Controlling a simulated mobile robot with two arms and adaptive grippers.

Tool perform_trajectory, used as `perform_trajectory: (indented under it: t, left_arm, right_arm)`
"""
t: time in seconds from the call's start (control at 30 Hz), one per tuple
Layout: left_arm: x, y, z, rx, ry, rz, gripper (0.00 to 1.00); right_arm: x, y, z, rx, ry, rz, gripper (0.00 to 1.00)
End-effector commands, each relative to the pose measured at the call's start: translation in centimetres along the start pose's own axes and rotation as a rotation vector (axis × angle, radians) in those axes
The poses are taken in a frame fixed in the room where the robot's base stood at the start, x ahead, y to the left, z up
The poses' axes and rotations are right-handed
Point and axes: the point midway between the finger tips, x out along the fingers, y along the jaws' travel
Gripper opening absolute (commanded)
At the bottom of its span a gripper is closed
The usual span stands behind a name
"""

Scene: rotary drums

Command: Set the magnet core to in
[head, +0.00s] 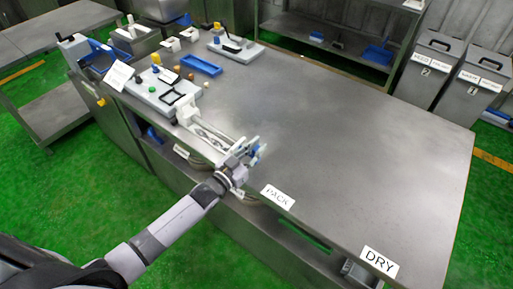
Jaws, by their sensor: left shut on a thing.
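My left gripper (252,151) is at the front edge of the steel table, at the end of my arm coming up from the lower left. It is shut on the near right end of a pale, long slide-like unit (205,129), which I take to be the magnet core and its frame. The unit runs from the white base plate at upper left down to my gripper. The gripped part is mostly hidden by the fingers, and how far in or out the core stands cannot be told. My right gripper is not in view.
The steel table (340,130) is clear on its middle and right. Behind the unit are a white base plate (150,91) with a black frame, a blue tray (201,65) and small knobs. PACK (277,196) and DRY (379,262) labels mark the front edge. Grey bins (470,85) stand beyond.

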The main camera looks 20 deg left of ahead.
Motion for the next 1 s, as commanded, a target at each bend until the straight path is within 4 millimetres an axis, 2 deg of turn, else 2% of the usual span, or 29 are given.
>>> perform_trajectory:
  t: [0.33, 0.6, 0.7, 1.0]
  left_arm:
    - [0.0, -0.2, 0.1, 0.001, 0.0, 0.0, 0.0]
    - [0.0, -5.2, 0.3, 0.008, 0.0, -0.002, 0.0]
    - [0.0, -6.2, 0.1, 0.005, 0.0, -0.002, 0.0]
    - [0.0, -6.5, -0.1, 0.002, -0.001, -0.004, 0.0]
  right_arm:
    - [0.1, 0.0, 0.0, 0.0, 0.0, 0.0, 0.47]
    - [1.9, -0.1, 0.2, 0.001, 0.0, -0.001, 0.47]
    - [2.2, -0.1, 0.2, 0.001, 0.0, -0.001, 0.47]
    - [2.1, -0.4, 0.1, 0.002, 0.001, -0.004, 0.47]
